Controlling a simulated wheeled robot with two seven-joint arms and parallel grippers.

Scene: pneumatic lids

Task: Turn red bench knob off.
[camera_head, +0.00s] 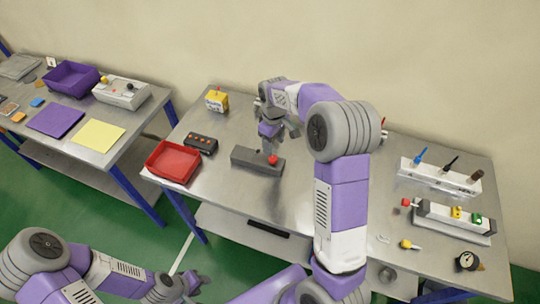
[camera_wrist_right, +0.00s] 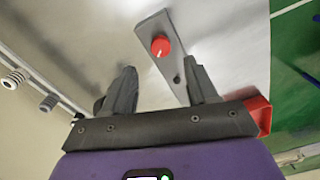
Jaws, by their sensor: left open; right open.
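The red knob (camera_head: 272,160) sits on a dark grey block (camera_head: 245,157) on the middle bench. In the right wrist view the red knob (camera_wrist_right: 161,46) shows a pale pointer line on its face, and the grey block (camera_wrist_right: 152,24) runs behind it. My right gripper (camera_head: 274,143) is over the block, close to the knob. In its wrist view the right gripper (camera_wrist_right: 162,78) is open and empty, with the knob seen beyond the gap between its fingers. I cannot tell the exact distance. My left gripper (camera_head: 192,283) is open and empty, low in front of the benches.
A red tray (camera_head: 172,162) and a dark box with orange buttons (camera_head: 201,143) stand left of the block. A yellow box (camera_head: 216,101) is behind. Racks with coloured handles (camera_head: 440,175) and valves (camera_head: 453,218) stand at right. The left bench holds a purple bin (camera_head: 72,79).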

